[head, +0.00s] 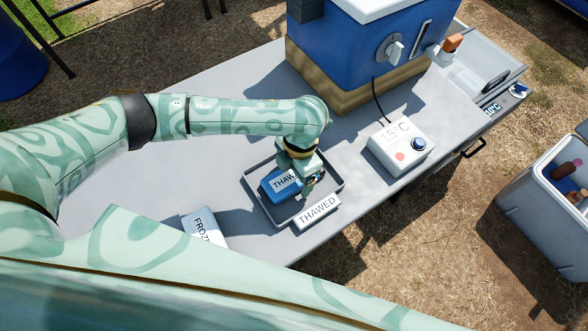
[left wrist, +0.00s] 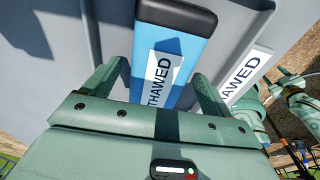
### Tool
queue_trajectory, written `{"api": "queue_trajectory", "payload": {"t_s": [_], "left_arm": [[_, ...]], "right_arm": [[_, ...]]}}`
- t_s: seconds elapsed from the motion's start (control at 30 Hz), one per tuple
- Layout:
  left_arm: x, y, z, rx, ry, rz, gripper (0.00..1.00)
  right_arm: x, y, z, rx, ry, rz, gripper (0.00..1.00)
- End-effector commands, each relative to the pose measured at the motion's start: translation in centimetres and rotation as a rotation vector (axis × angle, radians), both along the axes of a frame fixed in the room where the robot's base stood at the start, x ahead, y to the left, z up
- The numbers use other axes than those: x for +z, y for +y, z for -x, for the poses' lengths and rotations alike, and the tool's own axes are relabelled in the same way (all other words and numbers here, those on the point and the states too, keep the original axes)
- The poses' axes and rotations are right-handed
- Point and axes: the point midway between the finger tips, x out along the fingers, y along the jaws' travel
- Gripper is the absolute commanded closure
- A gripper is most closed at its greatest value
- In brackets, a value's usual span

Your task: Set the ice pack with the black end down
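The blue ice pack (head: 270,188) carries a white THAWED label and is at the grey tray (head: 250,199). In the left wrist view the pack (left wrist: 176,47) has its black end (left wrist: 178,14) pointing away from my gripper. My left gripper (head: 303,182) is over the pack. In the left wrist view its two fingers (left wrist: 160,78) lie along either side of the pack. Whether they press on it cannot be told. Whether the pack rests on the tray floor is also unclear.
A THAWED sign (head: 318,212) stands at the tray's front edge, and a FROZEN item (head: 203,228) lies left on the table (head: 228,92). A white temperature box (head: 401,147) and blue cooler (head: 352,48) stand behind. An open bin (head: 530,205) is off the table at right.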

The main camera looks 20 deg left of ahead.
Motion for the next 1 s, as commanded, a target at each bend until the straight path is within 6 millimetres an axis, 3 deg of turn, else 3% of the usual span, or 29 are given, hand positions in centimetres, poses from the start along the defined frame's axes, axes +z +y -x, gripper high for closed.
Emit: {"api": "queue_trajectory", "payload": {"t_s": [0.23,0.33,0.7,0.83,1.0], "left_arm": [[0.1,0.0,0.0,0.0,-0.001,0.001,0.15],[1.1,0.0,-0.1,0.0,-0.004,0.0,0.15],[9.5,-0.7,-0.9,0.0,-0.005,0.001,0.15],[11.4,-0.8,-1.1,0.0,-0.002,0.0,0.15],[12.2,-0.9,-1.1,0.0,0.002,0.001,0.15]], "right_arm": [[0.0,0.1,0.0,0.0,-0.001,-0.001,0.45],[0.5,0.2,-0.2,-0.001,-0.004,-0.003,0.45],[4.2,0.4,-1.3,-0.001,-0.032,-0.005,0.45],[4.8,0.4,-1.5,0.0,-0.036,-0.005,0.45],[5.1,0.4,-1.6,0.0,-0.038,-0.005,0.45]]}}
